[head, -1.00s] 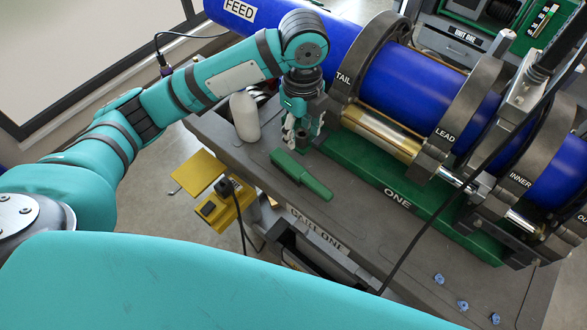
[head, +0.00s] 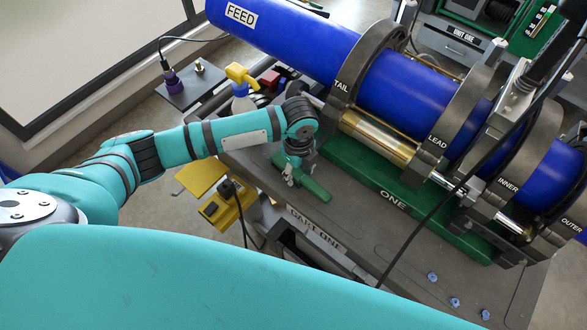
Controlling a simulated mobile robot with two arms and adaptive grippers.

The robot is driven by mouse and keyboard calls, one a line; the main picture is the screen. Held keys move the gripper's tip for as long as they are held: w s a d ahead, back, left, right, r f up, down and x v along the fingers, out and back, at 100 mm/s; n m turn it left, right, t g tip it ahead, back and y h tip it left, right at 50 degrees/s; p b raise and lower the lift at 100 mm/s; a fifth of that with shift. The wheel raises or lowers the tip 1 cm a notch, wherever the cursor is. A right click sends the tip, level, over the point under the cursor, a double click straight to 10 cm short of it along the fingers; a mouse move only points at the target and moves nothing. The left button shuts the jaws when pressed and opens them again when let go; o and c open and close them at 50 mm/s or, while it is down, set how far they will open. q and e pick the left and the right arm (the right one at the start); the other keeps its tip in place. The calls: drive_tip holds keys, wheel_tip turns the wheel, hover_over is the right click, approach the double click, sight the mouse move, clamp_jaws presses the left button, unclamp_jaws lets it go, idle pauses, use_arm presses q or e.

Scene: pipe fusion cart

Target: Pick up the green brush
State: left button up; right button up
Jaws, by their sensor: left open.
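The green brush (head: 317,191) lies on the grey cart top in the middle of the head view, in front of the green base of the pipe clamps. My left gripper (head: 291,179) points down over the brush's upper left end, with its jaws open. The wrist and fingers hide part of that end. I cannot tell whether the fingers touch the brush or sit just above it. My right gripper is out of view.
A blue pipe (head: 405,92) in grey clamp rings stands close behind and right. A spray bottle with a yellow head (head: 239,74) is behind my left arm. A black cable (head: 440,205) crosses the cart top. Small blue pieces (head: 455,302) lie front right.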

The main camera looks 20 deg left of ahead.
use_arm(q)
drive_tip(key=shift+f, duration=1)
clamp_jaws()
wheel_tip(320, 180, up, 4)
drive_tip(key=shift+f+b, duration=0.2)
drive_tip(key=shift+b, duration=0.6)
drive_tip(key=s+d+b, duration=0.1)
drive_tip(key=s+d, duration=0.3)
drive_tip(key=s, duration=0.3)
drive_tip(key=s+d+r+b, duration=0.1)
drive_tip(key=s+d+b, duration=0.1)
drive_tip(key=s, duration=0.5)
drive_tip(key=shift+d+r, duration=0.25)
drive_tip(key=shift+d, duration=0.65)
